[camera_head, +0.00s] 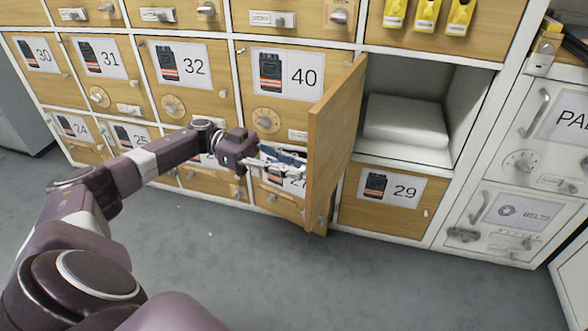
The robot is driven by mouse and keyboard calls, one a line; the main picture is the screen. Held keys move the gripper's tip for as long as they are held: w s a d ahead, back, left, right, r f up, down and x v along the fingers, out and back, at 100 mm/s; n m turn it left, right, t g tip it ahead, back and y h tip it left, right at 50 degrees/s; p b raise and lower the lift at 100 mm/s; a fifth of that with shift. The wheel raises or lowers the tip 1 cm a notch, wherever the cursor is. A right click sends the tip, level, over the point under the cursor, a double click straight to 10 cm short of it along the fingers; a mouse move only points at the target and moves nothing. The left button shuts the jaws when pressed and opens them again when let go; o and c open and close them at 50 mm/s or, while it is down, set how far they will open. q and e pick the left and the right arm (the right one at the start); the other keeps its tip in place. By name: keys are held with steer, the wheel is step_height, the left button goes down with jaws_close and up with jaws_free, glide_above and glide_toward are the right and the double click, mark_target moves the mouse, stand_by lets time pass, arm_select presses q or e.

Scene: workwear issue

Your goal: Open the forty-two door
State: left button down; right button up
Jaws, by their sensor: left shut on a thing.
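A wooden locker door (337,135) stands swung out toward me, hinged on its left side, right of the door marked 40. I see its edge and inner face; its front and any number on it are turned away, so I cannot read whether it is forty-two. The open compartment (450,80) beside it holds a white folded or boxed item (405,121). My left gripper (290,162) is at the door's outer side, shut, apparently on its handle; the door edge hides the exact grip. My right gripper is not in view.
Closed doors marked 40 (300,78), 32 (195,68) and 29 (392,190) surround the opening. White metal lockers (510,190) with handles and dials stand at the right. Yellow items (427,15) are on a door above. The grey floor (250,270) in front is clear.

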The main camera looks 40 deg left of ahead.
arm_select(q)
steer(key=c, duration=1.8)
jaws_free()
steer(key=shift+c, duration=0.2)
steer(key=s+a, duration=0.1)
steer(key=a, duration=0.6)
steer(key=shift+a, duration=0.2)
steer(key=shift+s, duration=0.1)
